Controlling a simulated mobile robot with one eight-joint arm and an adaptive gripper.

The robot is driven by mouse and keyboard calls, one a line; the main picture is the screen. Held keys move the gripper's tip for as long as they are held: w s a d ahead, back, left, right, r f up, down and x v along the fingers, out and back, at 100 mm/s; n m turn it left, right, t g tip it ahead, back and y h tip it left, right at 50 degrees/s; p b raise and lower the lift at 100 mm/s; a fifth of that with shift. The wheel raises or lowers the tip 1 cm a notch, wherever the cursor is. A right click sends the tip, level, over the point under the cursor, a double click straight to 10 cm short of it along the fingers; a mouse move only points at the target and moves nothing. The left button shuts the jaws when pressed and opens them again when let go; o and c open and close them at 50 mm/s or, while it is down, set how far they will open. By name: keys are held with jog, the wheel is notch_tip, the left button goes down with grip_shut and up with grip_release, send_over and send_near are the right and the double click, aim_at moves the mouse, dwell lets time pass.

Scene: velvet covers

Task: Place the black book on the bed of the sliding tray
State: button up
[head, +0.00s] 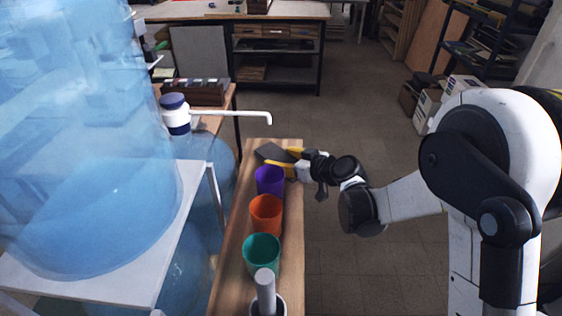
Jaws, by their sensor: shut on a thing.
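The black book (270,152) is a small dark flat shape near the far end of a narrow wooden surface. My gripper (282,160), with yellow fingers, reaches in from the right and is shut on the book. The book sticks out to the left of the fingers, and its right part is hidden by them. I cannot tell whether the book touches the wood below. I cannot make out a sliding tray for certain in this view.
On the narrow wooden table (231,280), a purple cup (269,181) stands just in front of my gripper. An orange cup (265,215), a teal cup (262,254) and a grey cylinder (265,290) follow nearer. A large blue translucent container (90,150) fills the left. Open floor lies right.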

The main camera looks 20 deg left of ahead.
jog(key=shift+f, duration=0.15)
jog(key=o, duration=1.3)
jog(key=shift+c, duration=0.2)
jog(key=shift+r, duration=0.2)
